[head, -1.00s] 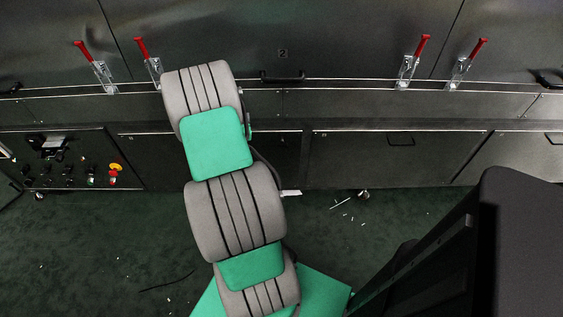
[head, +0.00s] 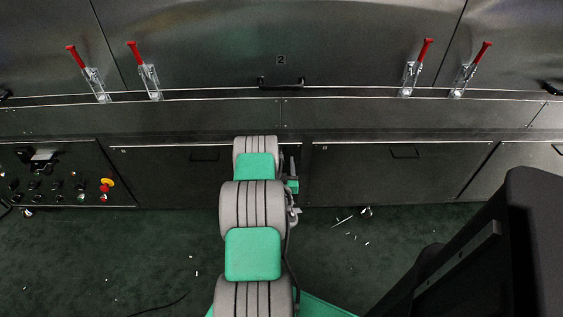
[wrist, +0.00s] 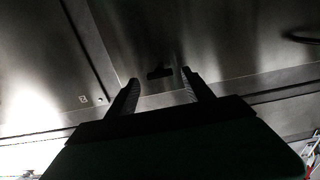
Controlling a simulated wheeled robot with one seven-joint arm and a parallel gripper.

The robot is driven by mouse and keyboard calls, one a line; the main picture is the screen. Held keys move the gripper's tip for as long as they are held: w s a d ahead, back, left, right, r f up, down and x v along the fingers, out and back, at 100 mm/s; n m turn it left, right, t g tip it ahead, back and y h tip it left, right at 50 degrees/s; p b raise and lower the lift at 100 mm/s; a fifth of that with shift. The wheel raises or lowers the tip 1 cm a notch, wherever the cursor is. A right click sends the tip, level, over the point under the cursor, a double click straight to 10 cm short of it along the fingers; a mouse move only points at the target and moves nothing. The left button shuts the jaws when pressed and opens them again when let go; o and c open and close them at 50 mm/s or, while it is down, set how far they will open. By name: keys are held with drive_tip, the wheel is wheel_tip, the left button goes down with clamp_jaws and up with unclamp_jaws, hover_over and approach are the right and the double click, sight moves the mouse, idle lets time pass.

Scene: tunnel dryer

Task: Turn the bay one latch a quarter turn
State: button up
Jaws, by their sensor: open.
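Several toggle latches with red handles line the dark dryer front in the head view: a left pair, outer (head: 90,75) and inner (head: 144,72), and a right pair, inner (head: 415,70) and outer (head: 471,70). All red handles point up, tilted. The middle panel carries a 2; I cannot read a 1, so which latch is bay one's is unclear. My gripper (wrist: 160,80) is open and empty in the wrist view, facing dark panelling with a small dark shape between its fingers. In the head view my arm hides it.
A black bar handle (head: 281,83) sits on the middle panel. A control box (head: 60,174) with a red knob is at lower left. Lower panels (head: 400,175) run beneath a ledge. Small white scraps lie on the green floor (head: 130,260).

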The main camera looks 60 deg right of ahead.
drive_tip(key=shift+w+d, duration=0.2)
drive_tip(key=shift+d, duration=0.2)
clamp_jaws()
idle(0.6)
